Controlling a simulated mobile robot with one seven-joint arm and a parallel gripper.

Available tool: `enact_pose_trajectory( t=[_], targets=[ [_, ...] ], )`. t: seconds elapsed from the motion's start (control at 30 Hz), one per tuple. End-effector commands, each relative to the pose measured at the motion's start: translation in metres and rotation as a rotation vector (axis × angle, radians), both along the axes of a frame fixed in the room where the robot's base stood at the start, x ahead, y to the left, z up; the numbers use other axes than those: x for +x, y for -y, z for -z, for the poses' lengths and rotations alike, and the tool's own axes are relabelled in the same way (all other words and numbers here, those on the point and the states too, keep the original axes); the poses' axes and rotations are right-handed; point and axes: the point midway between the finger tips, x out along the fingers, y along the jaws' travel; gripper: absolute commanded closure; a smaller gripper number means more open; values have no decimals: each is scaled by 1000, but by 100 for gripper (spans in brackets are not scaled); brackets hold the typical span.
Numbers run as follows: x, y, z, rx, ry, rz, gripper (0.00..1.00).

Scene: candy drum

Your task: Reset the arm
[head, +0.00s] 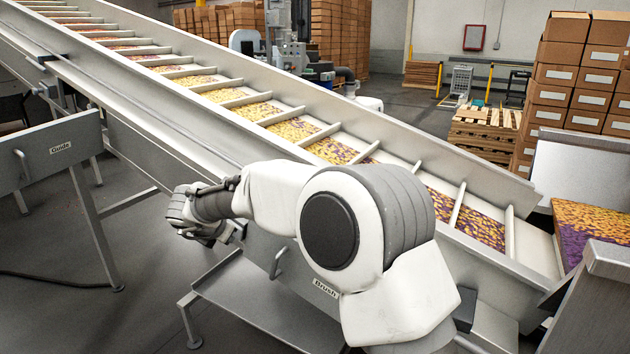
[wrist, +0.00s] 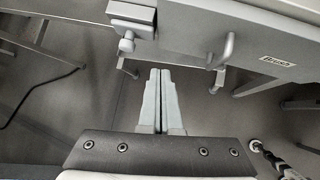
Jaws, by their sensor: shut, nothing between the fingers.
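My arm reaches out over the front of the conveyor in the head view, bent at a large white joint with a dark round cap. My gripper (head: 207,236) is at the arm's far end, left of the Brush panel, and its fingertips are hard to make out there. In the wrist view my gripper (wrist: 159,72) shows two grey fingers pressed together with nothing between them. They point past the Brush panel's edge, with the floor behind them. The Brush panel (wrist: 268,40) has a handle (wrist: 228,48) just right of the fingers, apart from them.
The inclined conveyor (head: 190,120) carries yellow and purple candies between slats. A Guide panel (head: 45,155) stands at left. A metal shelf (head: 260,305) lies below the Brush panel. Cardboard boxes (head: 575,80) are stacked at back right. Open floor (head: 60,310) shows at lower left.

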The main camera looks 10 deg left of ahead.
Motion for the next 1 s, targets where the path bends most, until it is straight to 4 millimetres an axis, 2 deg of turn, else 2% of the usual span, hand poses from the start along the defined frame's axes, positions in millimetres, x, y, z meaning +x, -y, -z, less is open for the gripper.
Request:
enact_pose_trajectory(
  t=[0.17, 0.2, 0.27, 0.3, 0.4, 0.5, 0.6, 0.73, 0.87, 1.0],
  targets=[
    [23, 26, -78, -132, 209, -213, 100],
    [27, 35, -101, -189, 276, -286, 100],
    [30, 48, -135, -288, 374, -400, 100],
    [29, 57, -155, -359, 434, -474, 100],
    [21, 79, -199, -554, 569, -658, 100],
    [6, 103, -232, -767, 677, -838, 100],
    [-17, 129, -254, -991, 752, -1018, 100],
    [-52, 166, -267, -1284, 801, -1258, 100],
    [-93, 210, -265, -1564, 790, -1513, 100],
    [-143, 262, -248, -1820, 715, -1818, 100]
  ],
)
